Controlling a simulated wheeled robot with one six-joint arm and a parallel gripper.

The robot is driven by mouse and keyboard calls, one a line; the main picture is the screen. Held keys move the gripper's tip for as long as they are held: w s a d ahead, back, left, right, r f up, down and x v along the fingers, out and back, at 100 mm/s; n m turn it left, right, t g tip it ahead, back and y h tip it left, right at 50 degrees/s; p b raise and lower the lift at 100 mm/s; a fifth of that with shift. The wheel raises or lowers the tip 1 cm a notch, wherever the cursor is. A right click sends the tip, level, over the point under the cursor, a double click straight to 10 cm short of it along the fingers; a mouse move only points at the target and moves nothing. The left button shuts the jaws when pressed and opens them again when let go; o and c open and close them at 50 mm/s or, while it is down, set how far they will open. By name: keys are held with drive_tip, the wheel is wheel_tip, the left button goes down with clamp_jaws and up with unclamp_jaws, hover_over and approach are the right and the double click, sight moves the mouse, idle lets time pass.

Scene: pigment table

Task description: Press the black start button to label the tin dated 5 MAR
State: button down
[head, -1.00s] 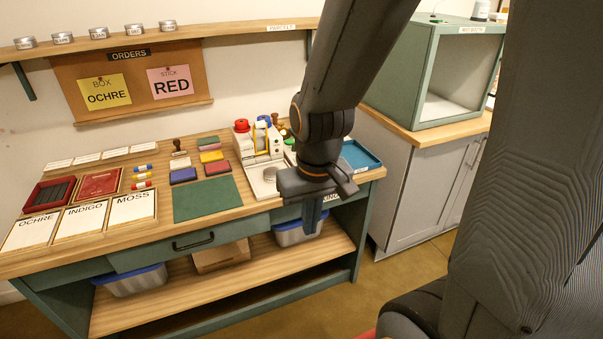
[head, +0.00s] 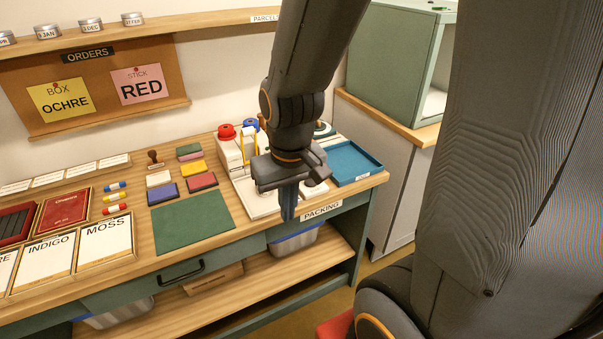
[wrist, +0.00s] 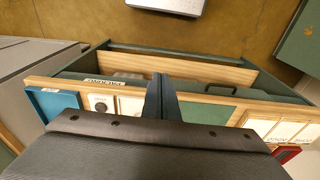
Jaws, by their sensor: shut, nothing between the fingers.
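My gripper (head: 289,212) is shut and empty, pointing down in front of the white labelling machine (head: 230,152). Its fingers also show in the wrist view (wrist: 161,92), near the table's front edge. The machine has a red knob and a blue knob on top; the gripper and wrist hide much of its base. In the wrist view, a dark round button (wrist: 101,107) sits on a pale panel between the blue tray and the fingers, apart from them. Small tins (head: 90,26) stand on the wall shelf; I can read no 5 MAR date on them.
A green mat (head: 192,223) and coloured blocks (head: 192,168) lie left of the machine. A green box-shaped cabinet (head: 392,62) stands behind on the right.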

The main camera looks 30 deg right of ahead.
drive_tip(key=shift+d, duration=0.3)
drive_tip(key=shift+w, duration=0.1)
drive_tip(key=w+d+f+n+t+y+p, duration=0.2)
drive_tip(key=w+d+n+t+p, duration=0.4)
drive_tip(key=w+d+n, duration=0.5)
drive_tip(key=w+d+t, duration=0.1)
drive_tip(key=w+d, duration=0.5)
drive_tip(key=w, duration=0.4)
drive_tip(key=shift+d+f+n+t+p, duration=0.3)
drive_tip(key=shift+d+f, duration=0.05)
drive_tip(key=shift+f, duration=0.1)
drive_tip(key=b, duration=0.7)
hover_over(313, 183)
wheel_tip(313, 183, down, 7)
drive_tip(key=shift+f, duration=0.2)
drive_tip(key=shift+s+d+f+b, duration=0.1)
drive_tip(key=shift+f+b, duration=0.3)
drive_tip(key=shift+f, duration=0.2)
